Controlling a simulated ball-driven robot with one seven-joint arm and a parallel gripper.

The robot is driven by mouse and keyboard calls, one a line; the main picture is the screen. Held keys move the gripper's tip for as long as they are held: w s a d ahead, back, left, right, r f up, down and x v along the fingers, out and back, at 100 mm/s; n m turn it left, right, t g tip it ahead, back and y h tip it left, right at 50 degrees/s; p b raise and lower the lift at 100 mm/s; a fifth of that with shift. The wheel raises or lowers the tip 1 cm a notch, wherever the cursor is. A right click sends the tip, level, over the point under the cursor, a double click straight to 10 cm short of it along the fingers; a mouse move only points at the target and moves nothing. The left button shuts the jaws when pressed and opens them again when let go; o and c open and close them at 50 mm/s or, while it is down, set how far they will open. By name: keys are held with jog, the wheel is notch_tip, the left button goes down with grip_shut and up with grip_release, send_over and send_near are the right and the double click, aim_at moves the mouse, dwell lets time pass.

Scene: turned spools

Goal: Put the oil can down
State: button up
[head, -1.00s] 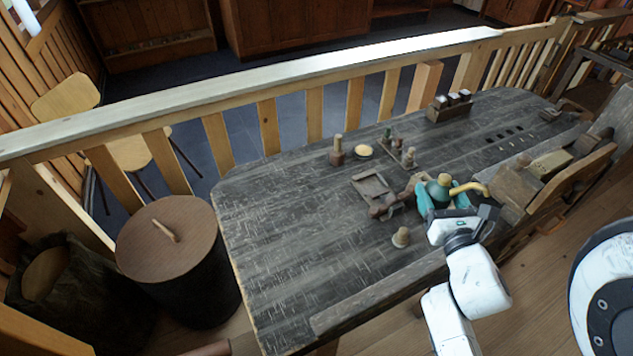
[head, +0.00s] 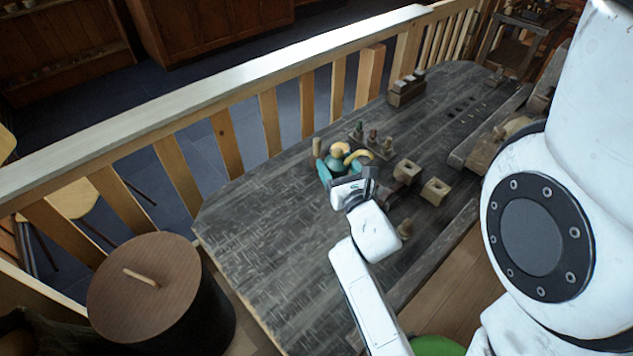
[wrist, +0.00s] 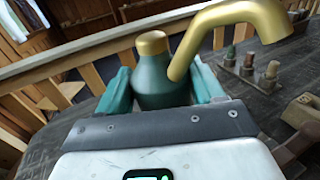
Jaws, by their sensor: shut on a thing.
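The oil can (wrist: 158,82) is a dark green body with a brass cap and a bent brass spout that points right in the wrist view. My gripper (wrist: 160,92) is shut on it, with one teal finger on each side of the can. In the head view the oil can (head: 337,164) and my gripper (head: 336,170) are over the far part of the dark wooden workbench (head: 265,240). The can looks upright. Its base is hidden, and I cannot tell whether it touches the bench top.
A rack of turned pieces (head: 372,139) stands just right of the can. Wooden blocks (head: 435,191) and a small spool (head: 405,229) lie nearer. A slatted railing (head: 270,122) runs behind the bench. The bench's left part is clear. A lidded round bin (head: 145,285) stands at left.

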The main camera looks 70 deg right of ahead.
jog(key=w+f, duration=0.1)
jog(key=f, duration=0.1)
jog(key=w+d+f, duration=0.1)
jog(key=w+f, duration=0.3)
jog(key=shift+w+d, duration=0.15)
jog(key=shift+d, duration=0.15)
jog(key=shift+w+f, duration=0.15)
jog(key=shift+f, duration=1.5)
jog(key=shift+f+b, duration=0.15)
jog(key=shift+b, duration=0.15)
jog(key=o, duration=1)
